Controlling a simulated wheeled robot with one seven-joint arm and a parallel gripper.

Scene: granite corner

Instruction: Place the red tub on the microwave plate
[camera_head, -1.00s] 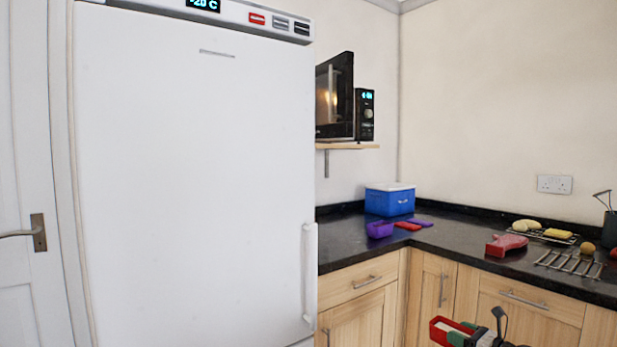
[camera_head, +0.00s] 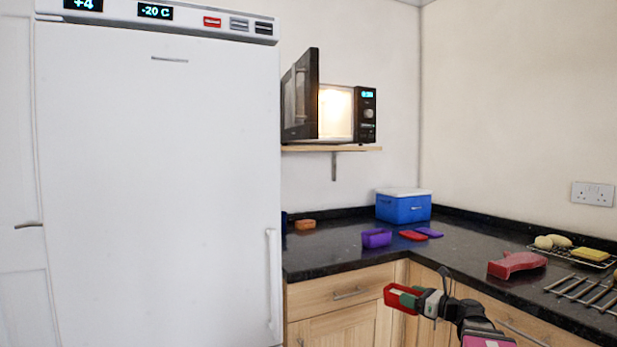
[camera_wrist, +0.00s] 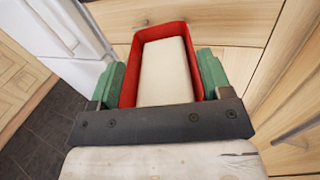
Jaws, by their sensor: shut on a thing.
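The red tub (camera_head: 389,296) is held in my gripper (camera_head: 405,299) in front of the wooden cabinets, below the worktop's level. In the wrist view the tub (camera_wrist: 127,84) sits between the green fingers of my gripper (camera_wrist: 160,80), and a pale block (camera_wrist: 166,72) fills it. The microwave (camera_head: 366,116) stands on a wall shelf with its door (camera_head: 300,95) swung open to the left and its inside lit. The microwave plate cannot be made out from this angle.
The black worktop (camera_head: 330,254) carries a purple tub (camera_head: 376,238), red and purple lids, a blue cool box (camera_head: 403,208), an orange sponge-like block (camera_head: 305,225) and a red object (camera_head: 517,264). A wire rack (camera_head: 585,290) lies at the right. The tall white fridge (camera_head: 155,190) stands left.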

